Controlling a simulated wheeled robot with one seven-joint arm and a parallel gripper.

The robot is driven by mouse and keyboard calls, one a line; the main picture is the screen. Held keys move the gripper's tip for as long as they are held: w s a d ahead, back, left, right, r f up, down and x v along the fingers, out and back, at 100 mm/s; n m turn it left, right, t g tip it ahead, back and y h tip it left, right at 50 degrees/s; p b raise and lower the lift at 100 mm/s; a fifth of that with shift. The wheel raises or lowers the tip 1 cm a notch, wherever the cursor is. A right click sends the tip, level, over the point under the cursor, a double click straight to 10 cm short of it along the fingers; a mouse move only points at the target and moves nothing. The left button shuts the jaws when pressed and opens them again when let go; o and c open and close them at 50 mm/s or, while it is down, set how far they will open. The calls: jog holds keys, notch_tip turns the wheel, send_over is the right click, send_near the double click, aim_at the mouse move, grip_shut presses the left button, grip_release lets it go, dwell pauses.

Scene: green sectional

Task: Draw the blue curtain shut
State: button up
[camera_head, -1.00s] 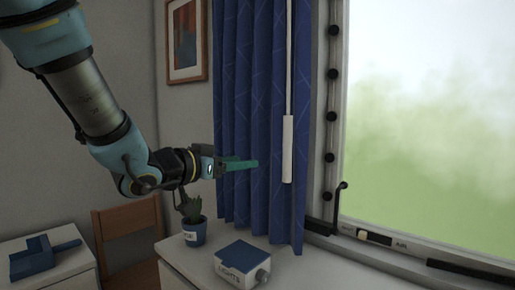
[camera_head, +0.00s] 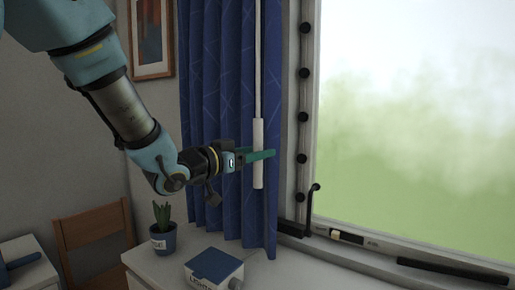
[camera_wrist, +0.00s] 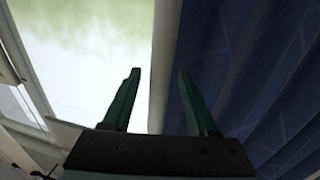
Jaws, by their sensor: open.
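The blue curtain (camera_head: 215,95) hangs bunched in folds at the left side of the window. A white wand (camera_head: 258,135) with a thick lower handle hangs in front of its right part. The curtain (camera_wrist: 260,85) fills the right side there. I cannot tell whether a finger touches the wand.
The window (camera_head: 415,120) is uncovered, with a black-knobbed strip (camera_head: 303,116) along its left frame and a dark crank handle (camera_head: 313,195) low beside it. Below stand a potted plant (camera_head: 163,238) and a blue-topped box (camera_head: 213,266) on a white surface. A wooden chair (camera_head: 92,235) is left.

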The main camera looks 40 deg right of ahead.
jog(key=shift+d, duration=0.1)
jog(key=shift+c, duration=0.2)
grip_shut()
dwell(1.2)
